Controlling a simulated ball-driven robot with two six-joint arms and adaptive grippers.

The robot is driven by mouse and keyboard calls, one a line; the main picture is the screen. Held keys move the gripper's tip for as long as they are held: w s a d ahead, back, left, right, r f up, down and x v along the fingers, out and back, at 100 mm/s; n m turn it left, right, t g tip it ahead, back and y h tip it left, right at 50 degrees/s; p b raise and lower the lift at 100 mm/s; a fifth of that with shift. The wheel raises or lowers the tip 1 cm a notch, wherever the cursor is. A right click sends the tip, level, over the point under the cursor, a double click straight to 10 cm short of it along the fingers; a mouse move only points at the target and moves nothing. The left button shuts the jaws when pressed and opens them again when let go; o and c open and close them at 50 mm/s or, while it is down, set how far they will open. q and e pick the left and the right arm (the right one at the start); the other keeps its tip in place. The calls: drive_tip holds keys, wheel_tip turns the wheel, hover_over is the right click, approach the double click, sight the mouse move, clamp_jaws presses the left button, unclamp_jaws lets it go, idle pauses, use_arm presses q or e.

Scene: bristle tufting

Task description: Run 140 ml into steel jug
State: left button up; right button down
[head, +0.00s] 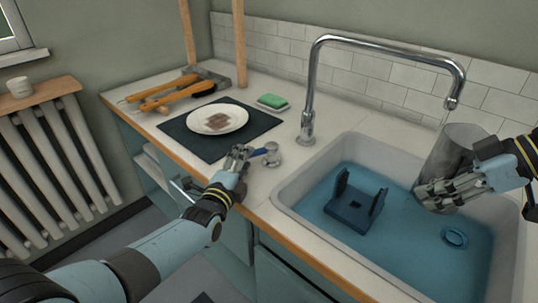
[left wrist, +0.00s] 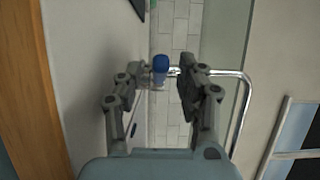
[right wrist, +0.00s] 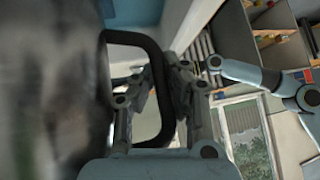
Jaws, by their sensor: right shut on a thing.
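The steel jug (head: 452,150) is over the right part of the sink, its mouth near and below the spout tip (head: 451,103). My right gripper (head: 440,192) is shut on its black handle (right wrist: 158,62); the jug's body (right wrist: 50,90) fills the left of the right wrist view, blurred. The level inside is hidden. A faint thin line shows below the spout; I cannot tell if it is water. The tap's blue-tipped control (head: 271,154) stands on the counter. My left gripper (head: 240,158) is open beside it; in the left wrist view the blue knob (left wrist: 160,64) shows between the fingers.
A plate (head: 217,118) on a dark mat, a green sponge (head: 272,101) and orange-handled tools (head: 165,92) lie on the counter to the left.

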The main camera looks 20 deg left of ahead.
use_arm(q)
drive_tip(key=shift+w, duration=1.2)
clamp_jaws()
